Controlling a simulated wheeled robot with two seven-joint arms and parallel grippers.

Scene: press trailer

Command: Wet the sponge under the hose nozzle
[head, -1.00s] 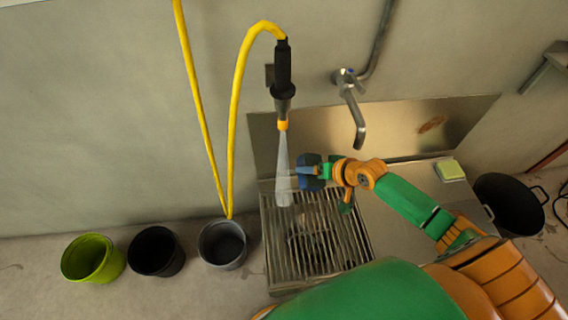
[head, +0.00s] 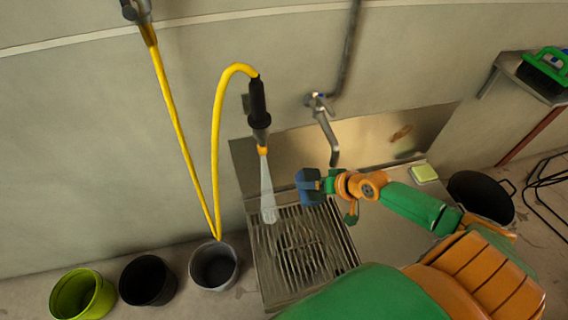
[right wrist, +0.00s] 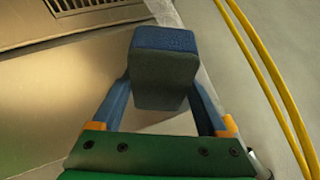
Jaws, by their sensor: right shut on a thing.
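The sponge, a dark blue block with a grey-green face, is in the right wrist view (right wrist: 164,62) between the blue fingers of my right gripper (right wrist: 161,98). My right gripper is shut on it. In the head view the sponge (head: 306,188) is above the grate, to the right of the water stream (head: 267,190) with a visible gap. The black hose nozzle (head: 259,103) with an orange tip hangs from the yellow hose (head: 218,120) and sprays water downward. My left gripper is out of view.
A metal drain grate (head: 302,250) lies below the stream. A wall tap (head: 324,122) sits right of the nozzle. A pale yellow-green block (head: 424,173) lies on the steel counter. A green bucket (head: 82,294), a black bucket (head: 148,280) and a grey bucket (head: 214,266) stand left; a black tub (head: 481,196) stands right.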

